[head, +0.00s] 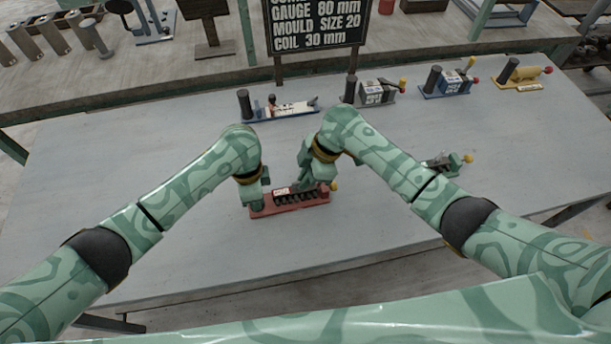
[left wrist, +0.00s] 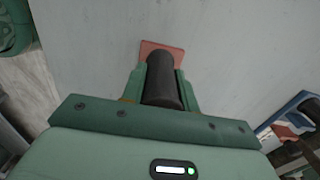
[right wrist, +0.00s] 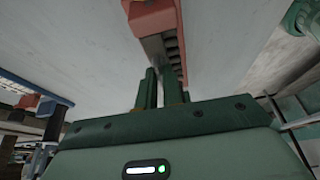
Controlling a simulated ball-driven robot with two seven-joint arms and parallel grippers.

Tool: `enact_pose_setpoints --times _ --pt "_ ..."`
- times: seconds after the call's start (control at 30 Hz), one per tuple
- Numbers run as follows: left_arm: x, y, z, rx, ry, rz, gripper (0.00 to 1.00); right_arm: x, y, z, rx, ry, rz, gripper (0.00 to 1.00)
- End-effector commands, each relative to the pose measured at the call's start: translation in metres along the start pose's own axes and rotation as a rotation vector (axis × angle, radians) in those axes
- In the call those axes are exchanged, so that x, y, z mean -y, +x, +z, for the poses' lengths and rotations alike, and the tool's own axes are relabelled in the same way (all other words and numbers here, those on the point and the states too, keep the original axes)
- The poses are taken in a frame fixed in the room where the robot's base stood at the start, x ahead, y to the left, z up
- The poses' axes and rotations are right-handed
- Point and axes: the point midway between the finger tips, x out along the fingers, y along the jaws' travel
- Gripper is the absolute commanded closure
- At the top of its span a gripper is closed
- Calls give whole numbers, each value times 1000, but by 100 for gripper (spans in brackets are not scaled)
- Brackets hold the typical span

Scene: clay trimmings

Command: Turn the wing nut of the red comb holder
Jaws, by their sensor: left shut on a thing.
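The red comb holder (head: 290,208) lies on the grey table, with a row of dark slots along its front and a small white-and-red label. My left gripper (head: 256,198) is at its left end, shut on the holder's dark upright post; the post (left wrist: 162,80) stands between the fingers in the left wrist view. My right gripper (head: 322,182) is over its right end. In the right wrist view, the right fingers (right wrist: 160,88) are close together near the slotted part (right wrist: 172,48). I cannot make out the wing nut. A yellow knob (head: 334,186) shows beside the right gripper.
A blue-based holder (head: 262,116), a grey one (head: 372,97), another blue one (head: 450,84) and a yellow one (head: 524,74) line the back. The table's front left is clear.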

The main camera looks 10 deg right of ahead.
Motion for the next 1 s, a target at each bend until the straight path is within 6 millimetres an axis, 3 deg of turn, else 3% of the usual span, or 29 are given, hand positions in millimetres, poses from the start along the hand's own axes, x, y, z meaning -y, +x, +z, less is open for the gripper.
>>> enact_pose_setpoints --times 0.47,1.0 --pt "0 -1 -1 -2 1 0 100 1 0 1 3 97 41 100" --pt "0 0 -1 -1 2 0 100 6 0 -2 2 535 225 100"
